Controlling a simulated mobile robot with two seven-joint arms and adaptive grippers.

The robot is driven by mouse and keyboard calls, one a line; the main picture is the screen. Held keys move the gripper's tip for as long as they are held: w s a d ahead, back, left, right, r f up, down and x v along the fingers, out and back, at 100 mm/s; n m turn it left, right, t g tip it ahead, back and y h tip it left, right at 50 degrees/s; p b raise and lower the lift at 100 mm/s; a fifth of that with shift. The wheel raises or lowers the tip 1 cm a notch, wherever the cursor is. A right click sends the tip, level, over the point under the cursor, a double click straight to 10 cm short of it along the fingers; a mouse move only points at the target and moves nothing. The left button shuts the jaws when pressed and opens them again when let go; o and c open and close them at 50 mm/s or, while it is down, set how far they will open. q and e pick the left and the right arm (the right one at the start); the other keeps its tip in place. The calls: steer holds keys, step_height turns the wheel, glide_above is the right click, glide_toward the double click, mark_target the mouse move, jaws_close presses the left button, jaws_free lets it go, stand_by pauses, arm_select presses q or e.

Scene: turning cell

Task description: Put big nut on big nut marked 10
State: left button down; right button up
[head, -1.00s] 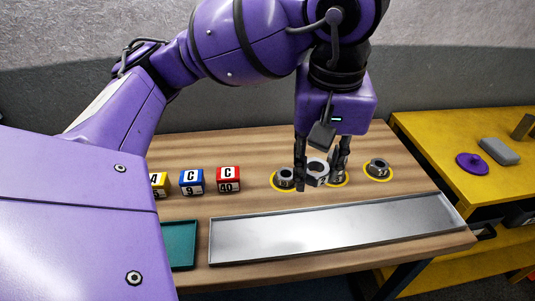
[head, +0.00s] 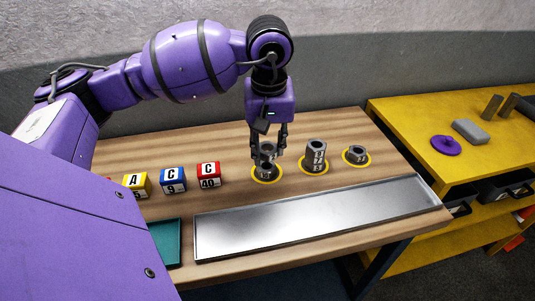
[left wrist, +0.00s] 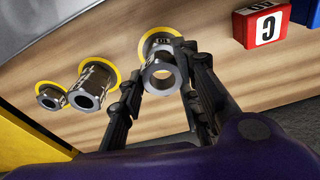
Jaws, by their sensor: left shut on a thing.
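My left gripper (head: 268,154) is shut on a big grey nut (left wrist: 160,76), held between its fingers. In the head view the fingers partly hide the held nut. It is over a dark nut (head: 266,173) on the left yellow ring. In the left wrist view that lower nut (left wrist: 160,43) bears a mark that looks like 10, and the held nut overlaps it. I cannot tell whether the two touch. My right gripper is in neither view.
A tall stack of nuts (head: 315,157) stands on the middle yellow ring and a single nut (head: 357,154) on the right one. Lettered blocks, including a red block (head: 208,176), are on the left. A long metal tray (head: 310,218) lies in front.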

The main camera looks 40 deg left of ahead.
mark_target(268, 148)
arm_select(q)
steer(key=shift+w+a+f, duration=0.1)
steer(key=shift+f, duration=0.8)
steer(key=shift+w+a+f, duration=0.1)
steer(key=shift+f, duration=0.8)
steer(key=shift+s+f, duration=0.1)
steer(key=shift+f, duration=0.05)
steer(key=c, duration=1.3)
jaws_free()
steer(key=r, duration=0.8)
steer(key=s+r, duration=0.1)
steer(key=r, duration=0.3)
steer(key=shift+d+r, duration=0.15)
steer(key=shift+d, duration=0.25)
